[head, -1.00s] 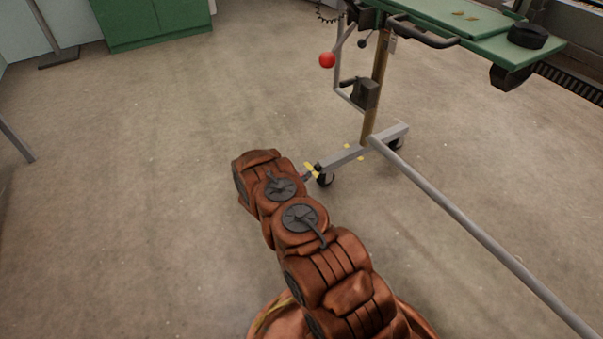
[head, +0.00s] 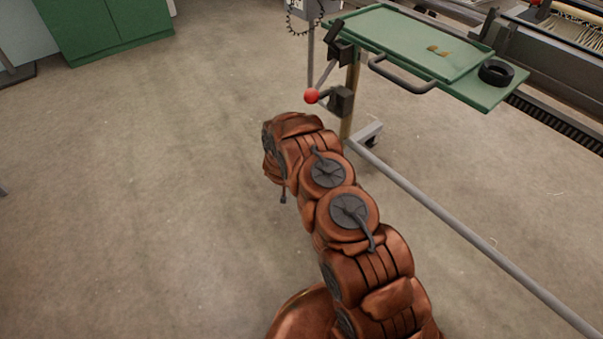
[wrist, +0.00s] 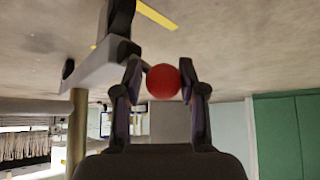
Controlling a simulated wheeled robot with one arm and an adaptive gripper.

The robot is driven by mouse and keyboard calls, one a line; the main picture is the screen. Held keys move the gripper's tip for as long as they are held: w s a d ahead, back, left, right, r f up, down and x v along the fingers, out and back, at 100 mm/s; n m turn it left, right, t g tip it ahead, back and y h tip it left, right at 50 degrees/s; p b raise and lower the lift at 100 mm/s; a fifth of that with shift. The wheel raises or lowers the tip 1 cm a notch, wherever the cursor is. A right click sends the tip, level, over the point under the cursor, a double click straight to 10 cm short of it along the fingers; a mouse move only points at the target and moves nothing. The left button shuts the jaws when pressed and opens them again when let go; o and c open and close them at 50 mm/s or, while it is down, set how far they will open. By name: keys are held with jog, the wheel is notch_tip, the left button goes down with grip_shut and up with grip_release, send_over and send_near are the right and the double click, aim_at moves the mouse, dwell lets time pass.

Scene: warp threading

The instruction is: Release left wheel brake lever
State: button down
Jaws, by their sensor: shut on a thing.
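A red ball knob (head: 311,96) on a thin grey lever shows beside the trolley post, just beyond the end of my arm. In the wrist view, which looks upside down, the red knob (wrist: 163,81) sits between the two fingertips of my gripper (wrist: 162,78). The fingers are closed on either side of it. My gripper is hidden behind my own arm in the head view. The trolley's foot (head: 367,134) is partly hidden by my arm.
The green trolley top (head: 410,45) has a black handle (head: 402,77) and a black ring (head: 496,73) on it. A long grey bar (head: 470,235) runs low to the right. The floor at the left is clear. A green cabinet (head: 105,30) stands at the back left.

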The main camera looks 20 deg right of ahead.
jog(key=shift+w+a+r, duration=0.3)
jog(key=shift+w+a, duration=0.05)
jog(key=c, duration=0.9)
grip_release()
jog(key=shift+a, duration=0.1)
jog(key=shift+o, duration=0.6)
jog(key=shift+f, duration=0.1)
jog(key=shift+s+d, duration=0.1)
jog(key=shift+d, duration=0.2)
jog(key=shift+d, duration=0.1)
jog(key=shift+s+a+r, duration=0.2)
jog(key=shift+s+r, duration=0.05)
jog(key=shift+r, duration=0.1)
jog(key=s+a, duration=0.5)
jog(key=s, duration=0.6)
